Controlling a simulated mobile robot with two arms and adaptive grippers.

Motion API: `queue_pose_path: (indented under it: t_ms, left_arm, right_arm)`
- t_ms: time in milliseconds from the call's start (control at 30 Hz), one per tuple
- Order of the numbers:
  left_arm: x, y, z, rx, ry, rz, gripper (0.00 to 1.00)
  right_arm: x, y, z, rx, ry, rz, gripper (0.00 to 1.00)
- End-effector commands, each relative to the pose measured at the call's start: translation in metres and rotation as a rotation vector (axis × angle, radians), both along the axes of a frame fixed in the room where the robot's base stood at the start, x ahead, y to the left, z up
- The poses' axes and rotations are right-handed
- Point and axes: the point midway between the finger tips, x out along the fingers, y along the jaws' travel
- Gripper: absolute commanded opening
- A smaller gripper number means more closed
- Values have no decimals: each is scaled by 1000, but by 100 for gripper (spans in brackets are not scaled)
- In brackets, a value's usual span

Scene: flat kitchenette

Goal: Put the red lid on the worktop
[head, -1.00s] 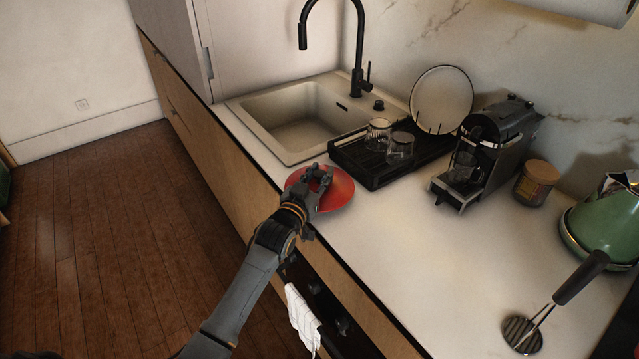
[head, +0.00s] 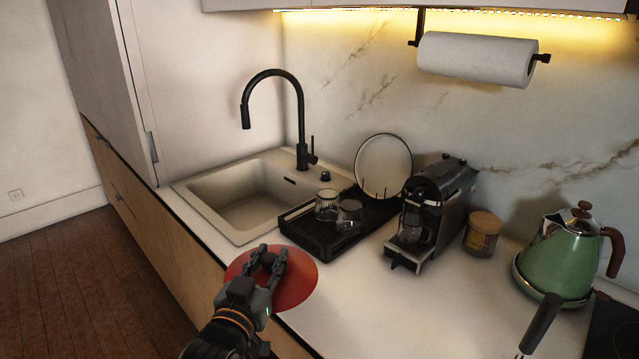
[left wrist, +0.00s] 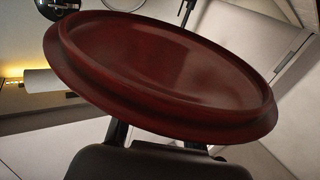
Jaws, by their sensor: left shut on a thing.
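The red lid (head: 298,281) is a round disc at the front edge of the worktop (head: 350,310), just in front of the sink and the drying rack.
The sink (head: 245,195) with its black tap is behind. A black drying rack (head: 310,238) holds two glasses and a plate. A coffee machine (head: 440,205), a jar (head: 482,235) and a green kettle (head: 562,255) stand to the right. The front middle of the worktop is clear.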

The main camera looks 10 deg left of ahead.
Motion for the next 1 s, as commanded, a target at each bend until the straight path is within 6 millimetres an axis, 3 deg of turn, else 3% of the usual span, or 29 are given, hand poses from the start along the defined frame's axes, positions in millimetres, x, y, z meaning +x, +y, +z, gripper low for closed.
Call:
queue_pose_path:
  t_ms: [167,400,600,800,1000]
  left_arm:
    - [-25,4,-26,-13,8,15,0]
    - [-92,17,-71,-25,7,61,0]
    - [-144,26,-89,-14,4,94,0]
    - [-172,31,-93,-2,-1,109,0]
    - [-177,32,-93,4,-3,111,0]
  right_arm:
    - [0,0,0,0,-1,0,40]
    - [1,0,0,0,-2,0,40]
    - [1,0,0,-1,-2,0,40]
    - [1,0,0,-1,-2,0,40]
    - [1,-1,0,-2,-1,0,40]
